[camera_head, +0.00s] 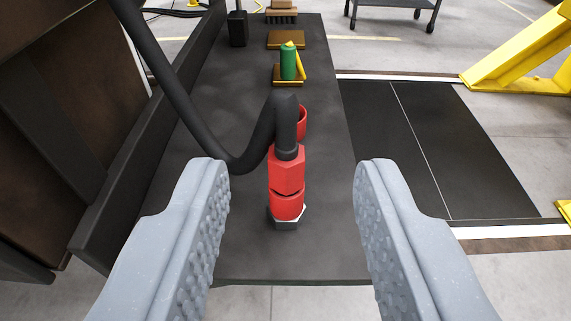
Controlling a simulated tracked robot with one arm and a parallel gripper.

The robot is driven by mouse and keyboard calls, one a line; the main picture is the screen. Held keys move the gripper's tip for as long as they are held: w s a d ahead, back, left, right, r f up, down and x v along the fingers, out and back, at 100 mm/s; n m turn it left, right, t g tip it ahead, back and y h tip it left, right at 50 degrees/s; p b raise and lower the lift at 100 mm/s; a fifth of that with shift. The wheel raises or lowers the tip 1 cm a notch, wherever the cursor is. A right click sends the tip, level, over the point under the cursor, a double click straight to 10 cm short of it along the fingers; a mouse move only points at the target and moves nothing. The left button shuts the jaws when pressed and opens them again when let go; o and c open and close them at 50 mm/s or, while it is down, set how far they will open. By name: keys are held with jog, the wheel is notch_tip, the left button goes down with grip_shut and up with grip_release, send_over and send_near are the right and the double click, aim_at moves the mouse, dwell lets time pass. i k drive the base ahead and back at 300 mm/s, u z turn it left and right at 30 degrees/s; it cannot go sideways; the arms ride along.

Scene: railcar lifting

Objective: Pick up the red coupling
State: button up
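My gripper (288,190) is open, with one grey studded finger on each side of the coupling. There are clear gaps between both fingers and the coupling, and nothing is held. Behind the coupling, a red ring-like part (302,122) is partly hidden by the hose.
A green cylinder with a yellow part (289,62) stands on a small brown block farther back on the bench (240,250). A brush (281,14) and a black block (237,28) are at the far end. A dark wall lines the left side. Dark floor plates (430,150) and a yellow frame (520,55) are right.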

aim_at(287, 158)
jog(key=u, duration=1.2)
jog(key=k, duration=1.05)
jog(key=z, duration=1.2)
jog(key=i, duration=1)
jog(key=u, duration=0.1)
